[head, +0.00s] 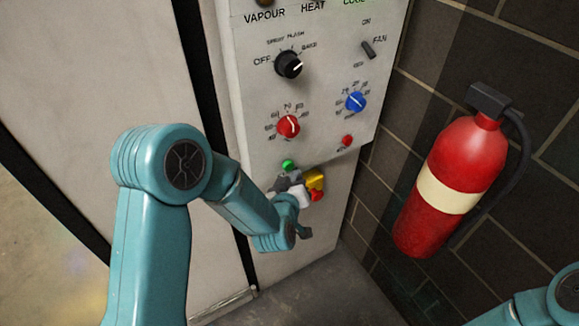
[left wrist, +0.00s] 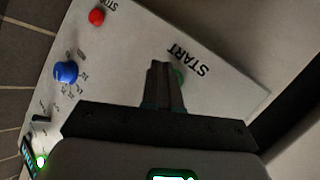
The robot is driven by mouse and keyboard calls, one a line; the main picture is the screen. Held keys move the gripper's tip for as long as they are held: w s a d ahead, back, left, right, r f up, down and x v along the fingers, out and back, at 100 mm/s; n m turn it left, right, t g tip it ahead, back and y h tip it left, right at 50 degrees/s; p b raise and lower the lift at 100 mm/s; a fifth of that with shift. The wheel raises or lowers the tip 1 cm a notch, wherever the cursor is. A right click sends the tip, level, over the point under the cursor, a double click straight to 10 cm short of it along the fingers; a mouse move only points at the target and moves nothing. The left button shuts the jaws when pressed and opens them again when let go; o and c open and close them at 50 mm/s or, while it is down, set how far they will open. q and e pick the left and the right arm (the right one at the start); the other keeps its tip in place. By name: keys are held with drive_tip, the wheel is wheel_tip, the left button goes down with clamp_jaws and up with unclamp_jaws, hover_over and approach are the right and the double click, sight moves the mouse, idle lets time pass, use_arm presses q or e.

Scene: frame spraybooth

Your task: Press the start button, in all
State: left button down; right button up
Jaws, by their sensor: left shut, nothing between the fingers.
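The green start button (head: 288,165) is low on the pale control panel (head: 325,125) in the head view. My left gripper (head: 284,178) is just below it, close to the panel face. In the left wrist view my left gripper's fingers (left wrist: 164,68) are shut together and empty, pointing at the panel beside the START label (left wrist: 188,61). The green button (left wrist: 180,76) shows only partly at the right side of the fingers. I cannot tell whether the fingertips touch it. My right gripper is out of view.
The red stop button (head: 347,141) is right of the start button. A red knob (head: 289,126), blue knob (head: 355,101), black knob (head: 289,64) and fan switch (head: 368,49) sit above. A yellow and red part (head: 315,181) is beside my gripper. A fire extinguisher (head: 452,180) hangs on the right wall.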

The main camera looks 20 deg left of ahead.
use_arm(q)
drive_tip(key=shift+w+a+b, duration=0.25)
drive_tip(key=shift+a+b, duration=0.1)
drive_tip(key=shift+b, duration=0.05)
drive_tip(key=shift+w+a, duration=0.3)
drive_tip(key=shift+a, duration=0.1)
idle(0.8)
drive_tip(key=shift+d+b, duration=0.1)
drive_tip(key=shift+b, duration=0.2)
drive_tip(key=shift+s+d+b, duration=0.3)
drive_tip(key=shift+s+d, duration=0.3)
drive_tip(key=shift+d, duration=0.05)
